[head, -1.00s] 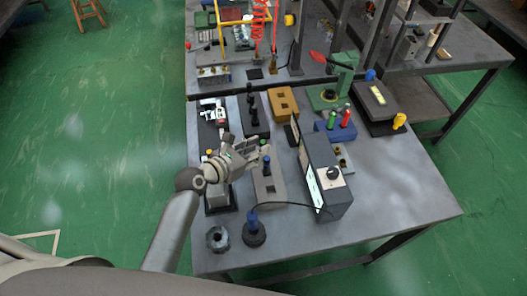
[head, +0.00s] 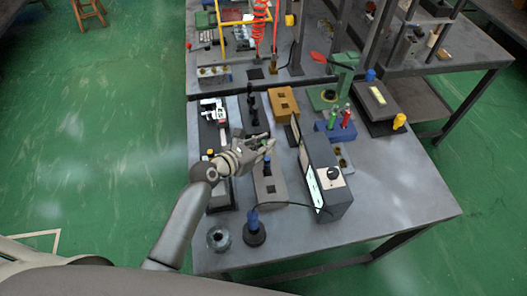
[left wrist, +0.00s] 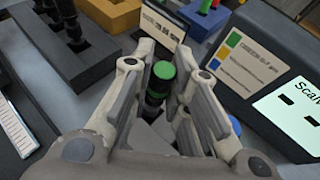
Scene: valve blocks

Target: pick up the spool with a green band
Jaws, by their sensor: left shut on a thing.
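The spool with a green band (left wrist: 164,71) shows in the left wrist view as a dark cylinder with a green upper end. It stands between the two fingers of my left gripper (left wrist: 158,82), which is shut on it. In the head view my left gripper (head: 268,145) is over the table's middle, just behind a grey block (head: 270,189) and left of the dark scanner box. The spool is mostly hidden by the fingers there. The spool's lower end is hard to make out. My right gripper is not in view.
The dark scanner box (head: 328,185) stands close on the right. An orange block (head: 284,103) and a dark block with black pegs (head: 253,112) lie behind. A blue-topped piece on a round base (head: 254,231) and a metal nut (head: 219,239) stand at the front.

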